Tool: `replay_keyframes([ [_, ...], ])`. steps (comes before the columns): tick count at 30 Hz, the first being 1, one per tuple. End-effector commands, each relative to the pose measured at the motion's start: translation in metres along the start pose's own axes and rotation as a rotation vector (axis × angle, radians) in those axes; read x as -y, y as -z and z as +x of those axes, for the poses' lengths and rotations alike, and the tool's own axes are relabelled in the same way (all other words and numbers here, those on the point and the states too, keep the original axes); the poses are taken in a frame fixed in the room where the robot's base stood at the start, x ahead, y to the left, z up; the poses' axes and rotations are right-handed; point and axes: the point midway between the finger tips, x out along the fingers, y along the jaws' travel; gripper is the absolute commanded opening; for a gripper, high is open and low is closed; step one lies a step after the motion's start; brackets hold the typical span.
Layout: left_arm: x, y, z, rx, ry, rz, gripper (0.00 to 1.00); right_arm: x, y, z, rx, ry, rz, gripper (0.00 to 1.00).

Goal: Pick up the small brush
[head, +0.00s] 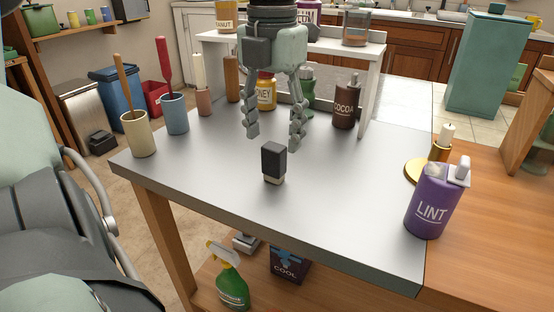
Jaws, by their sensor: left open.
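The small brush (273,160) looks like a dark block with a pale lower edge. It stands upright on the grey metal tabletop (330,215), near the middle. My left gripper (274,138) points down with its fingers spread apart and nothing between them. Its fingertips are just above the brush in the picture, one to each side, and apart from it. The exact height gap is hard to judge. My right gripper is not in view.
Cups with handled tools (138,132) stand at the table's left. A honey jar (266,92) and a cocoa jar (345,110) stand behind the gripper by a white shelf (370,75). A purple lint container (430,208) stands at the right. The tabletop around the brush is clear.

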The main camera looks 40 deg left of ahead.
Motion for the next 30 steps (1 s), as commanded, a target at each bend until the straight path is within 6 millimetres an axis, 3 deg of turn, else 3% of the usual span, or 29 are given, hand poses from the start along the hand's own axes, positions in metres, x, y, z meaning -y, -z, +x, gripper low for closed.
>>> replay_keyframes([
  [7,-0.001,0.000,0.037,-0.003,0.001,0.001,0.57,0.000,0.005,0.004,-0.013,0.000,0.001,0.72],
  [17,-0.001,-0.001,0.043,0.001,0.001,0.000,0.56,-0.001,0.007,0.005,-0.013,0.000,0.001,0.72],
  [27,-0.001,-0.001,0.043,0.001,0.000,0.000,0.15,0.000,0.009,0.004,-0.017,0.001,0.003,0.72],
  [30,-0.001,-0.001,0.043,0.001,0.000,0.000,0.14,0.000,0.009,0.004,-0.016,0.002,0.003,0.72],
])
